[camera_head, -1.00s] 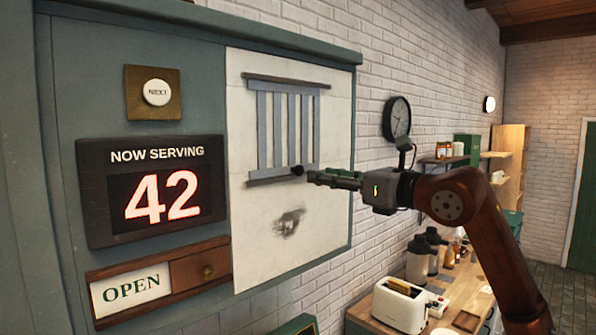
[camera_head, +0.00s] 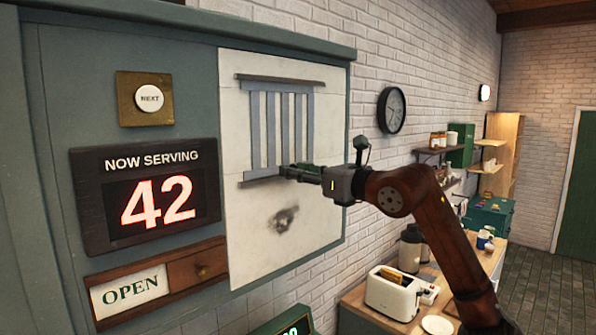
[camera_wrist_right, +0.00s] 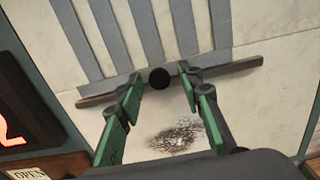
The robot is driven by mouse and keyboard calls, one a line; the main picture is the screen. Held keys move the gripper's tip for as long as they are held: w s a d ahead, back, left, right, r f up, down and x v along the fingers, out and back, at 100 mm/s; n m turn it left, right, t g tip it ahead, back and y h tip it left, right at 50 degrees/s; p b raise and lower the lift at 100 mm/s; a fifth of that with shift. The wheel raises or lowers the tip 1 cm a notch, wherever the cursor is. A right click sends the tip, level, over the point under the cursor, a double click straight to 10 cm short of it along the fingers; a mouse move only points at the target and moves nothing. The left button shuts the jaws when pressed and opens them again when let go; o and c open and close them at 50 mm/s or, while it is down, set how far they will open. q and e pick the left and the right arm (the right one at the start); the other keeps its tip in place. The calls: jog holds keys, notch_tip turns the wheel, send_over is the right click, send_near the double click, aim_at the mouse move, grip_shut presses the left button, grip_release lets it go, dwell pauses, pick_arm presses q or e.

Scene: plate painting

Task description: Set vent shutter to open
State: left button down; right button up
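The vent shutter (camera_head: 270,130) is a set of upright grey slats between two dark rails on a pale panel. Light gaps show between the slats. Its round black knob (camera_wrist_right: 159,78) sits at the lower rail (camera_wrist_right: 232,70) in the right wrist view. My right gripper (camera_wrist_right: 162,82) is open, with a green-and-black finger on each side of the knob and space between. In the head view my right gripper (camera_head: 284,173) is at the right part of the lower rail and hides the knob. My left gripper is not in view.
Left of the vent are a NEXT button (camera_head: 149,98), a display reading 42 (camera_head: 157,203) and an OPEN sign (camera_head: 130,291) with a small wooden slider. A dark smudge (camera_head: 284,219) marks the panel below. A toaster (camera_head: 393,292) stands on the counter, lower right.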

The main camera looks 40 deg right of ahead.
jog(key=c, duration=0.8)
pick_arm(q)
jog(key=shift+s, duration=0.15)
pick_arm(e)
grip_shut()
